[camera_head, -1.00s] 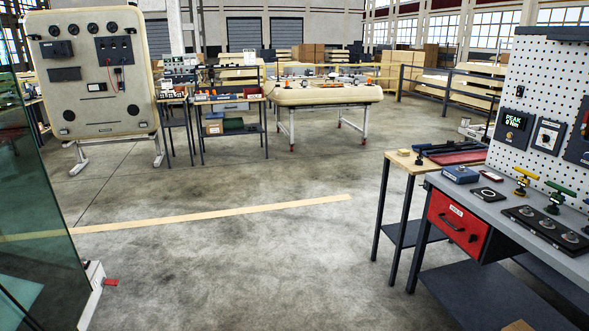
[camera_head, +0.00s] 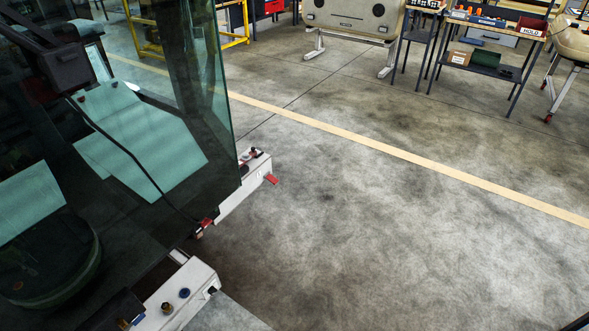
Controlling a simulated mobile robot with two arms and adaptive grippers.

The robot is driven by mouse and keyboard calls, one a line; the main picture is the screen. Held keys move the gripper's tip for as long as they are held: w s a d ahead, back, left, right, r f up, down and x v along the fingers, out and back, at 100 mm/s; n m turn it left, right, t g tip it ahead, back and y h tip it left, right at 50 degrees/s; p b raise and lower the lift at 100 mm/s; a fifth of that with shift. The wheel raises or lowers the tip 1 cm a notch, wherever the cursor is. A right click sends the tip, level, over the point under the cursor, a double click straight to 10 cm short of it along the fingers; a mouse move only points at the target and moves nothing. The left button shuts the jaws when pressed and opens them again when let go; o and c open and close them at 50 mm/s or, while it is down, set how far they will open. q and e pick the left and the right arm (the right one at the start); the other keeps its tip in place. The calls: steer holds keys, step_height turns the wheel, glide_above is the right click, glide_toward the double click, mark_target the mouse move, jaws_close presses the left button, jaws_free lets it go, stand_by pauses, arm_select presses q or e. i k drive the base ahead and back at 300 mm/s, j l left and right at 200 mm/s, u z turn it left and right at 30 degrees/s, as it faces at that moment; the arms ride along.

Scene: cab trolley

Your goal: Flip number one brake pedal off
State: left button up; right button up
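A cab with dark tinted glass (camera_head: 205,90) fills the left side of the head view. White trolley base parts show under it. A red pedal-like tab (camera_head: 271,179) sticks out from the farther white base part (camera_head: 238,190). A second small red piece (camera_head: 206,222) shows near the cab's lower corner. The nearer white base part (camera_head: 180,295) carries a blue knob and a dark knob on top. I cannot read any number on the pedals, nor tell which is number one. Neither of my grippers can be made out in this view.
Bare concrete floor (camera_head: 370,230) lies open to the right of the cab, crossed by a pale yellow line (camera_head: 400,153). A beige panel on a white stand (camera_head: 355,18), a shelf table (camera_head: 480,65) and a yellow frame (camera_head: 235,38) stand at the back.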

mark_target(274, 179)
steer(key=i+l+u, duration=0.2)
steer(key=l, duration=0.2)
steer(key=i+l+u, duration=0.1)
steer(key=l+u, duration=0.15)
steer(key=l, duration=0.15)
steer(key=i+z, duration=0.25)
steer(key=i, duration=2.1)
